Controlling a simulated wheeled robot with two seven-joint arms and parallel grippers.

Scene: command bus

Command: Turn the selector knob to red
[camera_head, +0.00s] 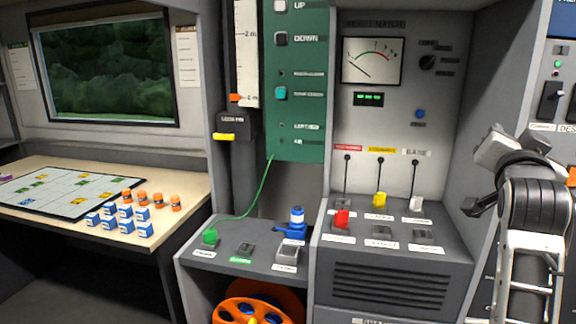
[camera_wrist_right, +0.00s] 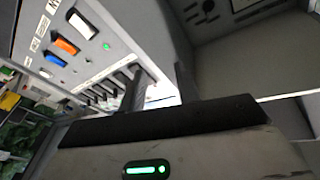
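The likely selector knob (camera_head: 428,62) is a small black knob on the grey panel, right of the meter. Small labels too small to read surround it, and its pointer direction is unclear. My right arm comes in at the right of the head view, with its end to the right of and below the knob, apart from it. In the right wrist view my right gripper (camera_wrist_right: 162,88) has its two dark fingers apart with nothing between them. My left gripper is not in view.
A meter (camera_head: 372,60) and a blue button (camera_head: 419,114) share the panel. A side panel holds an orange switch (camera_wrist_right: 66,46). A desk (camera_head: 180,200) with small blocks stands at left.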

